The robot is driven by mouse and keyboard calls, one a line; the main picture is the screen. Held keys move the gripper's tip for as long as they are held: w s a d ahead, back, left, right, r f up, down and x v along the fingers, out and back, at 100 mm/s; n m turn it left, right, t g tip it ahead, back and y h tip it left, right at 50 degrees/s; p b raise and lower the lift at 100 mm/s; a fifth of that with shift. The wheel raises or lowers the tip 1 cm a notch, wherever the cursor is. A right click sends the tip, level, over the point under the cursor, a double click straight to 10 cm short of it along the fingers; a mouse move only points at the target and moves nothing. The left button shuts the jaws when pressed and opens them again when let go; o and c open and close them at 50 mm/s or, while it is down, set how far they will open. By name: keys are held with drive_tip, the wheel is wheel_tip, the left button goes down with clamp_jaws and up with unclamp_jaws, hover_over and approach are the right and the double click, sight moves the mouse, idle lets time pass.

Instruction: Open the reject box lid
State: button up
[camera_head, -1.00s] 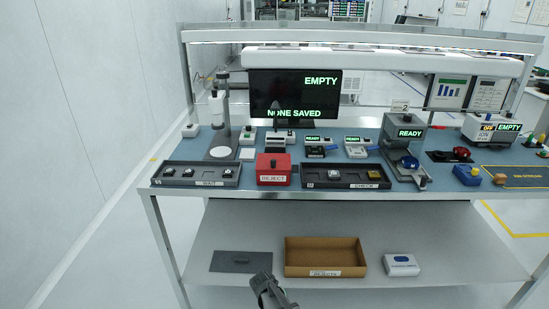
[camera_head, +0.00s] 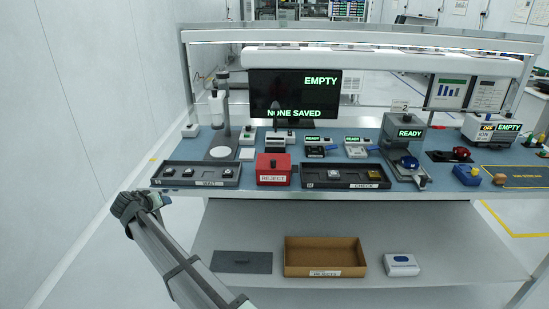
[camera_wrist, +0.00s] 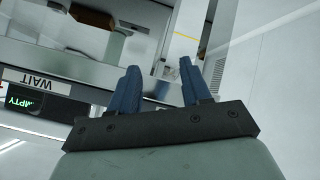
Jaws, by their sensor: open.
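The red reject box (camera_head: 273,169) stands at the front edge of the blue bench top, between the two dark trays. Its white REJECT label faces me, and its lid looks closed, with a small dark knob on top. My gripper (camera_wrist: 157,84) shows in the wrist view with its two blue fingers apart and nothing between them. In the head view my arm reaches up at the lower left, its end left of the bench's front corner, well away from the reject box. The fingertips are not clear in the head view.
The WAIT tray (camera_head: 165,182) lies left of the box and the CHECK tray (camera_head: 310,184) right of it. A stand (camera_head: 221,110) rises behind the WAIT tray. A cardboard box (camera_head: 325,242) sits on the lower shelf. The floor left of the bench is clear.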

wheel_tip(320, 180, up, 6)
drive_tip(key=w+d, duration=0.2)
wheel_tip(320, 180, up, 21)
drive_tip(key=n+g+y, duration=0.4)
drive_tip(key=g, duration=0.3)
hover_over(273, 159)
drive_tip(key=s+d, duration=0.4)
drive_tip(key=s, duration=0.1)
drive_tip(key=x, duration=1.4)
drive_tip(key=shift+w+d+f, duration=0.1)
drive_tip(key=shift+w+d, duration=0.15)
clamp_jaws()
